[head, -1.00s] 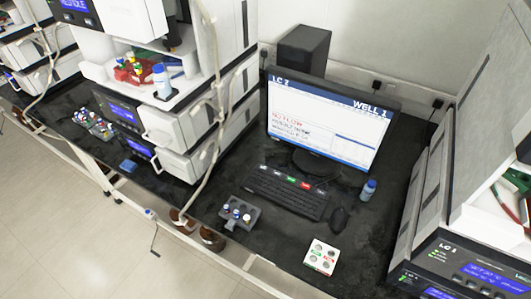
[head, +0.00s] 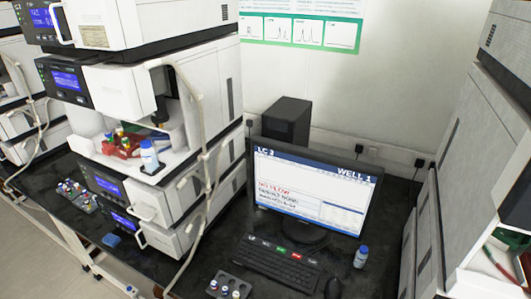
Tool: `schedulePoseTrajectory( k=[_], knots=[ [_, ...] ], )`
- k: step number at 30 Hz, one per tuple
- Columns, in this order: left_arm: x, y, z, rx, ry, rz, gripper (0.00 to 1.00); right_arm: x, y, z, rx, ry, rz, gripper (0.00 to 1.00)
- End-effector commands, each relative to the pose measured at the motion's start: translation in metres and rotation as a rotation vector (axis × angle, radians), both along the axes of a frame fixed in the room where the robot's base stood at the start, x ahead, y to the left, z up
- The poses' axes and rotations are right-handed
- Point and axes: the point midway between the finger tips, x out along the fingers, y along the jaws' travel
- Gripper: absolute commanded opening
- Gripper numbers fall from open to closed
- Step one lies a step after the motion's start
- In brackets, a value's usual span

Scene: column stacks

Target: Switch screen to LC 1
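The monitor (head: 312,194) stands on the black bench, switched on. Its header appears to read "LC 3" at left and "WELL 1" at right, with red and dark text lines below that are too small to read surely. The black keyboard (head: 277,266) lies in front of it, with a row of labelled keys at its back edge, among them a green key (head: 281,251) and a red key (head: 296,254). The black mouse (head: 333,288) is right of the keyboard, partly cut off by the lower edge. Neither of my grippers is in view.
An instrument stack (head: 165,120) with a vial tray rises at left, another stack (head: 470,190) at right. A grey vial rack (head: 230,287) sits at the lower edge.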

Motion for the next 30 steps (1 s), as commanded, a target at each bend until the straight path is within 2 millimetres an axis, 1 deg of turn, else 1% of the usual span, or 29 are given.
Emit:
schedulePoseTrajectory(
  k=[1, 3, 4, 20, 30],
  knots=[
    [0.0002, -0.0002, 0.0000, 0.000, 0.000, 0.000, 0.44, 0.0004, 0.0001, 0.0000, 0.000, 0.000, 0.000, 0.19],
    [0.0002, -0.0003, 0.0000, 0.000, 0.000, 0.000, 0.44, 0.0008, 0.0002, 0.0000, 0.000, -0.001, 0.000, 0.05],
    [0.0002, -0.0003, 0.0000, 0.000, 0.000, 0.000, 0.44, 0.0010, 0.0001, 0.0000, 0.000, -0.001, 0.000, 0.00],
    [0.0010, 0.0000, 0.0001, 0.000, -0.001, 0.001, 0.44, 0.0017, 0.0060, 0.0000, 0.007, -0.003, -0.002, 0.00],
    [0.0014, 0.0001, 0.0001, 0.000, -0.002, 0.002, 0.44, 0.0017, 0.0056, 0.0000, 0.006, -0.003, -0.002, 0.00]
  ],
)
